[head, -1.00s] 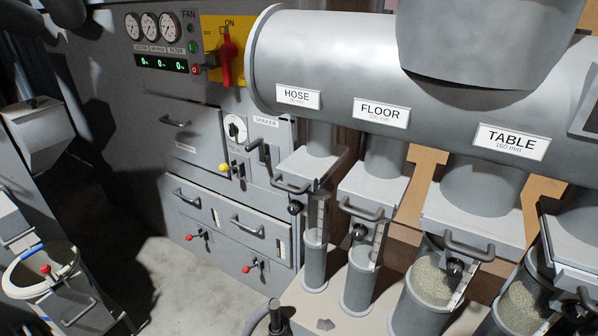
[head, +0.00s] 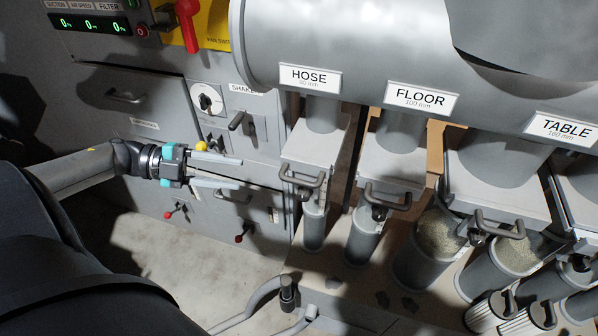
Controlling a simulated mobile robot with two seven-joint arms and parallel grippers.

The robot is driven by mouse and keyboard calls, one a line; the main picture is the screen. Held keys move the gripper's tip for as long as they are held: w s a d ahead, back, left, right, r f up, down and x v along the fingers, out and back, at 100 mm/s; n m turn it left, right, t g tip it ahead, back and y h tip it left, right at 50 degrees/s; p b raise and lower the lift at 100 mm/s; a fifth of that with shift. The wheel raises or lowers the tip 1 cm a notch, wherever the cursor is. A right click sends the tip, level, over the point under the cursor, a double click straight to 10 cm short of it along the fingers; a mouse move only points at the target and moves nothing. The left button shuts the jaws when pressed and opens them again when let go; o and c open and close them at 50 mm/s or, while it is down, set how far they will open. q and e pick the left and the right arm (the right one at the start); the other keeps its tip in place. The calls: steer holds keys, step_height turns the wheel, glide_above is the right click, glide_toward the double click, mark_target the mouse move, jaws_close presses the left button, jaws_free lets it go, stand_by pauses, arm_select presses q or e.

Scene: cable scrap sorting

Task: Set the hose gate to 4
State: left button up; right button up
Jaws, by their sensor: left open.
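The HOSE label (head: 310,78) sits on the big grey duct above the hose gate (head: 316,142). The gate has a grey housing, a dark bar handle (head: 303,178) at its front and a dark knob (head: 304,194) just below. A pale scale strip beside it is too small to read. My left gripper (head: 238,173) comes in from the left, open and empty, its fingers pointing right toward the hose gate handle with a clear gap left. My right gripper is not in view.
The FLOOR gate (head: 404,165) and TABLE gate (head: 505,185) stand to the right, with similar handles. A yellow ball knob (head: 202,146) and the shaker panel's crank (head: 237,120) are close to my left gripper. A grey bent pipe (head: 262,298) lies low in front.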

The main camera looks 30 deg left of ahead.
mark_target(289, 181)
arm_select(q)
steer(key=x, duration=1.4)
steer(key=shift+w, duration=0.15)
jaws_close()
stand_by(0.9)
